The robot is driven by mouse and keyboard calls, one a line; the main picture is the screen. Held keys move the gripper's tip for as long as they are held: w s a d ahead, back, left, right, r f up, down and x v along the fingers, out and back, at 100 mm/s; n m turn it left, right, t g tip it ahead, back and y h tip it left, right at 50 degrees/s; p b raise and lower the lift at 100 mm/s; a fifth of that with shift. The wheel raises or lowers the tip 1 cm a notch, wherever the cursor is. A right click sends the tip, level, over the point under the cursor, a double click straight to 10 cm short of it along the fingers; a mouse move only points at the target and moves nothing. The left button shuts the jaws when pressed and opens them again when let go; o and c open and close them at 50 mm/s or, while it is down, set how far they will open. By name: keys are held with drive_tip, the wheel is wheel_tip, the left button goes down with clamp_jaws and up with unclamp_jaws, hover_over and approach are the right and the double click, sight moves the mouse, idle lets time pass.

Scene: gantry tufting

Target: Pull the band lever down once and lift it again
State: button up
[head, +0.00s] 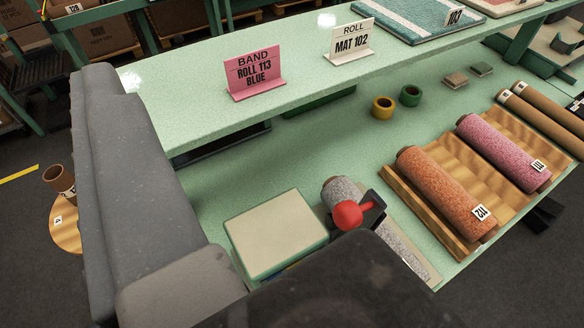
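The band lever shows as a red round knob (348,214) with a short black arm (373,207), right of centre and low in the picture. It sits on the lower green bench (225,188) beside a grey speckled roll (340,190). A large dark rounded shape (335,290), likely my own wrist or gripper body, fills the bottom middle and hides the lever's base. My gripper's fingertips do not show, so I cannot see whether they touch the knob. The pink sign (256,77) reads BAND ROLL 113 BLUE and stands on the upper shelf.
A square pale-topped block (277,232) stands just left of the lever. A wooden rack (448,175) with orange (445,192) and pink (502,152) rolls lies to the right. Yellow (382,107) and green (410,95) rings lie behind. The upper shelf (215,115) overhangs the bench.

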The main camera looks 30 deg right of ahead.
drive_tip(key=w+a+r+m+t+h+p, duration=0.1)
drive_tip(key=w+a+r+m+t+p, duration=0.1)
drive_tip(key=w, duration=0.5)
drive_tip(key=w+a+r+m+t+p, duration=0.1)
drive_tip(key=w+m+p, duration=0.1)
drive_tip(key=w, duration=0.5)
drive_tip(key=w+d+f+m+g+h+p, duration=0.2)
drive_tip(key=w+d+f+m+g+h, duration=0.1)
drive_tip(key=w+d+f+m+h, duration=0.25)
drive_tip(key=w+d+f+m+g+h+p, duration=0.25)
drive_tip(key=f+m+h, duration=0.25)
drive_tip(key=f+h, duration=0.25)
drive_tip(key=s+d+f+m+g+h+p, duration=0.1)
drive_tip(key=s+f+m+g+h+p, duration=0.15)
drive_tip(key=s+f+g, duration=0.65)
drive_tip(key=s+d+f+m+g+h+p, duration=0.1)
drive_tip(key=s+d+f+g+h+p, duration=0.15)
drive_tip(key=s+f+g, duration=0.6)
drive_tip(key=d+f+t, duration=0.1)
drive_tip(key=d, duration=0.3)
drive_tip(key=w+d+f+t, duration=0.1)
drive_tip(key=d, duration=0.3)
drive_tip(key=w+d+t+p, duration=0.1)
drive_tip(key=d, duration=0.3)
drive_tip(key=shift+d+f+t, duration=0.4)
